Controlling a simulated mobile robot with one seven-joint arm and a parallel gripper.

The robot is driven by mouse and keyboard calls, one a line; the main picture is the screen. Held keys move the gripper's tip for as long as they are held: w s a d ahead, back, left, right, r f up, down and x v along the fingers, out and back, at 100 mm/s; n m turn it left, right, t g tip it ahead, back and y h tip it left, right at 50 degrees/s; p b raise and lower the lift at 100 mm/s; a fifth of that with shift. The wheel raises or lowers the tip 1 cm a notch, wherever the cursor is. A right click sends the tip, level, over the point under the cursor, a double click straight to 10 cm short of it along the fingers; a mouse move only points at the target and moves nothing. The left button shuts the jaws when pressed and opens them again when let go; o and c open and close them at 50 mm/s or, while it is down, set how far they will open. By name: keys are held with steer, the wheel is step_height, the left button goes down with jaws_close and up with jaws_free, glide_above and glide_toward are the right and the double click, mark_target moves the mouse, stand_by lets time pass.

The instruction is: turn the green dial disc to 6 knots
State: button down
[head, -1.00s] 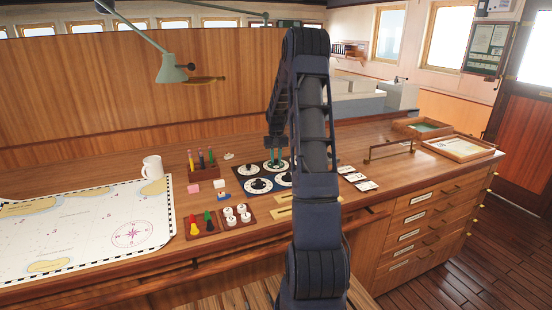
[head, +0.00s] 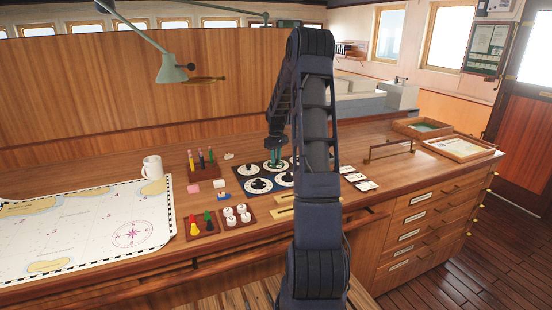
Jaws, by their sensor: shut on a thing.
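A dark panel (head: 242,191) on the desk carries several white dial discs with dark knobs. My gripper (head: 275,162) points down at the back right dial (head: 272,174) and is shut on its knob, which looks green. My arm hides part of the panel's right side. Another dial (head: 248,169) sits at the back left and one more (head: 258,186) at the front left. The numbers on the dials are too small to read.
Left of the panel are a pen holder (head: 202,168), a white mug (head: 153,167) and a chart (head: 90,225). In front are trays of coloured pieces (head: 201,222) and white pieces (head: 233,215). White cards (head: 355,177) and a brass rail (head: 390,150) lie to the right.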

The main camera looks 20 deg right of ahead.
stand_by(0.3)
steer(key=c, duration=1.3)
jaws_free()
steer(key=shift+o, duration=0.2)
step_height(320, 180, up, 11)
steer(key=s+a+r+m+t, duration=0.1)
steer(key=s+a+r, duration=0.55)
steer(key=s, duration=0.35)
steer(key=s+a+r+m+t, duration=0.1)
steer(key=s+a+r, duration=0.55)
steer(key=s, duration=0.35)
steer(key=s+a+m+t, duration=0.1)
steer(key=s+a, duration=0.1)
steer(key=s, duration=0.9)
steer(key=s+a+f+m+t, duration=0.1)
steer(key=s+a, duration=0.2)
steer(key=s, duration=0.9)
steer(key=shift+s+f+t, duration=0.2)
steer(key=shift+s+t, duration=0.1)
